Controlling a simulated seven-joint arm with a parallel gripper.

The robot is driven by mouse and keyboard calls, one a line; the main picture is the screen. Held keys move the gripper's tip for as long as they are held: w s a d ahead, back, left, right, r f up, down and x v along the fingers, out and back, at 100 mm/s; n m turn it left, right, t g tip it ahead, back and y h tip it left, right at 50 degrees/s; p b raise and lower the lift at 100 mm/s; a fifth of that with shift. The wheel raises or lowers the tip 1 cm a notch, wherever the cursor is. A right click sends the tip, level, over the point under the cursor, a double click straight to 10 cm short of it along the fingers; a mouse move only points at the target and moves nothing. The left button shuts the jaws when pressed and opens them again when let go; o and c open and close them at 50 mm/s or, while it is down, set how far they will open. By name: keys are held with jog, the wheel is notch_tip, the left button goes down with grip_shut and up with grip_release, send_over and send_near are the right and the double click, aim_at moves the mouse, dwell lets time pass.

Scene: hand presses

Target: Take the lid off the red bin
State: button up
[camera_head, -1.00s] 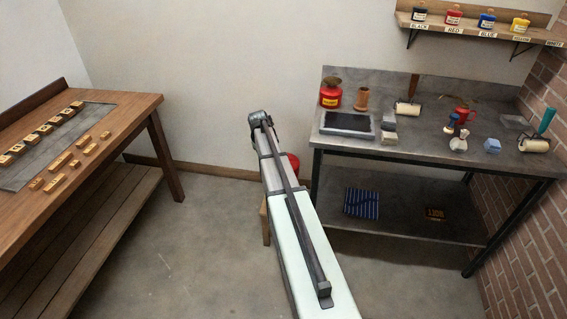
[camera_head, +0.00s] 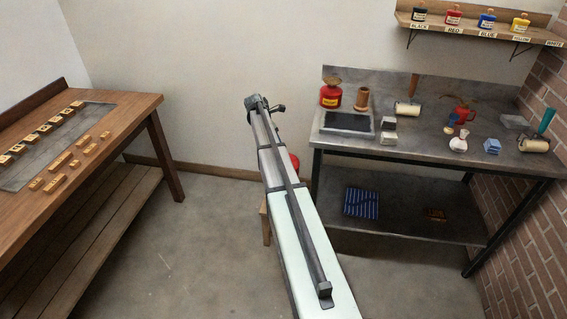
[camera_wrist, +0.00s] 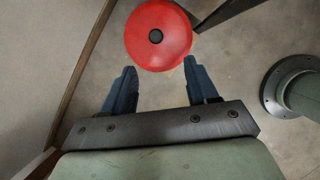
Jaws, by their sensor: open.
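The red bin's round lid (camera_wrist: 172,22) shows from above in the wrist view, with a small dark knob (camera_wrist: 155,37) at its middle. The lid hides the bin below it. In the head view only a red edge of the lid (camera_head: 294,162) shows, mostly behind my arm. My gripper (camera_wrist: 158,65) is open and empty in the wrist view, its two blue-grey fingers apart. The fingertips point toward the lid, and the knob lies beyond them, roughly between their lines. I cannot tell the height between the fingers and the lid. In the head view the fingers are not clearly visible.
A workbench (camera_head: 440,160) with a red can (camera_head: 330,97), rollers and bottles stands right of the bin. A wooden stool (camera_head: 265,222) is partly behind my arm. A wooden table (camera_head: 135,105) is at the left. Open floor (camera_head: 200,235) lies between.

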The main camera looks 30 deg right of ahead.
jog(key=x, duration=0.8)
jog(key=shift+d+f, duration=0.1)
jog(key=shift+f, duration=0.2)
jog(key=shift+w+x, duration=0.2)
jog(key=shift+x, duration=1.1)
jog(key=shift+w+x, duration=0.2)
jog(key=shift+x, duration=1.15)
jog(key=shift+c, duration=0.5)
grip_shut()
